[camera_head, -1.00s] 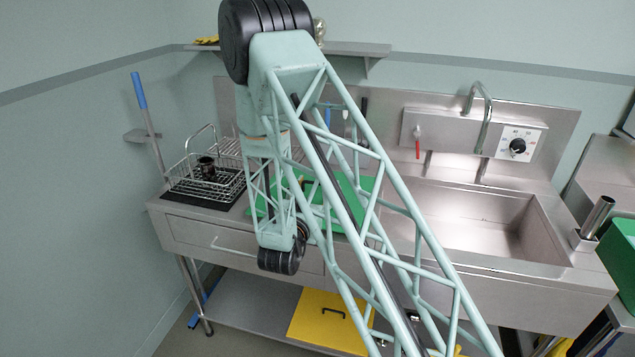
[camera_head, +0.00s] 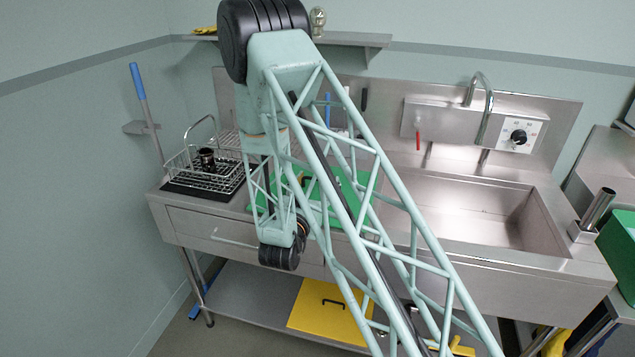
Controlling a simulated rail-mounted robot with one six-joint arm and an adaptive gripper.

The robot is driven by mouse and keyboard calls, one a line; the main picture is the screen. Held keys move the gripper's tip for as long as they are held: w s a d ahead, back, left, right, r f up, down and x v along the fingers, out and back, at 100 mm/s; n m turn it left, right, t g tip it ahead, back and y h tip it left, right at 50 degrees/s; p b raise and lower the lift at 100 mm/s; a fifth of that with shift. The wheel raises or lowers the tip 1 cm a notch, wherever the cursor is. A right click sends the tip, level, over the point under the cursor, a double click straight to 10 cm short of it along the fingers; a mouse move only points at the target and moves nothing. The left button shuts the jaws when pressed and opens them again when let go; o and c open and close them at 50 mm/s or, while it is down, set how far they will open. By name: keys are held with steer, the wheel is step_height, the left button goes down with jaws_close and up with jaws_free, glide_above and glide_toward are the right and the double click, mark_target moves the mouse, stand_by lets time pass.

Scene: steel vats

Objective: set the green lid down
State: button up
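A flat green panel (camera_head: 345,186), which looks like the green lid, shows behind my arm at the counter's left part. Its right part is visible through the arm's lattice, and much of its middle and left is covered by my arm links. It appears to lie flat at counter height, but I cannot tell whether it rests on the steel or is held just above it. My gripper is hidden behind my arm, so its fingers and any hold on the lid cannot be seen.
The steel counter (camera_head: 181,208) has a wire dish rack (camera_head: 232,183) with a dark cup (camera_head: 207,158) left of the green panel. A sink (camera_head: 470,210) is to the right. A yellow panel with a black handle (camera_head: 325,318) lies on the lower shelf (camera_head: 245,290).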

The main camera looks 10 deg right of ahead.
steer(key=shift+f+b, duration=0.5)
stand_by(0.3)
steer(key=o, duration=1.2)
steer(key=shift+c, duration=0.2)
steer(key=shift+v, duration=6)
